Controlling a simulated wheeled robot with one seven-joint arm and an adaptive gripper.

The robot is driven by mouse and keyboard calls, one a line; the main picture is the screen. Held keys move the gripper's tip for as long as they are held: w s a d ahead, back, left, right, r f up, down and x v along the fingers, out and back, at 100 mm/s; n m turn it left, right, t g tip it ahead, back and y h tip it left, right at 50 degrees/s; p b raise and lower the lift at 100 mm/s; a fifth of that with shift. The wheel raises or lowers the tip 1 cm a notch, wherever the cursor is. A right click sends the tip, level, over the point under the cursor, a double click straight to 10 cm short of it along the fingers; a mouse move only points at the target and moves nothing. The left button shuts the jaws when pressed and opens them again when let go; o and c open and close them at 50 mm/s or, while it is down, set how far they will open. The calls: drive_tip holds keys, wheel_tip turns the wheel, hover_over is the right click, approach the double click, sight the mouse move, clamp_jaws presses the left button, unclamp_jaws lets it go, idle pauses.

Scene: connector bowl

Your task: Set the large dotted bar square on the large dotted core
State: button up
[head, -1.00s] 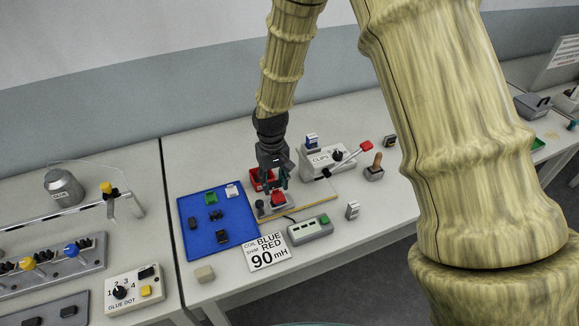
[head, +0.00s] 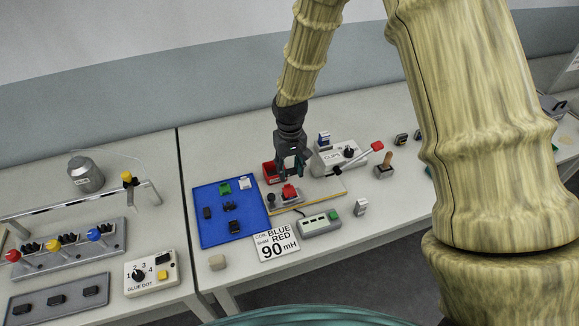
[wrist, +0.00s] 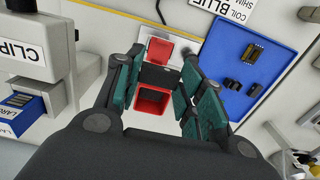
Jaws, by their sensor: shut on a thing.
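My gripper (head: 293,172) is above the fixture area, with its fingers pointing down. In the wrist view my gripper (wrist: 158,84) is closed on a dark bar (wrist: 158,75) held crosswise between the fingers. I take this as the large dotted bar; its dots cannot be made out. Just beyond it is a red block (wrist: 160,50) on a pale holder; the red block (head: 289,190) shows under the gripper in the head view. I cannot tell whether the large dotted core is inside it. A dark piece with tan marks (wrist: 252,50) lies on the blue mat.
The blue mat (head: 212,237) with several small parts lies left of the gripper. A red bin (head: 269,172) stands behind the fixture. The CLIPS box (head: 336,160) with its red-ended lever is to the right. A grey device with a green button (head: 318,224) is in front.

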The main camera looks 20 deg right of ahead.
sight(290, 192)
drive_tip(key=shift+f+b, duration=1.9)
drive_tip(key=shift+f, duration=2.4)
drive_tip(key=o, duration=1.1)
drive_tip(key=shift+r, duration=0.1)
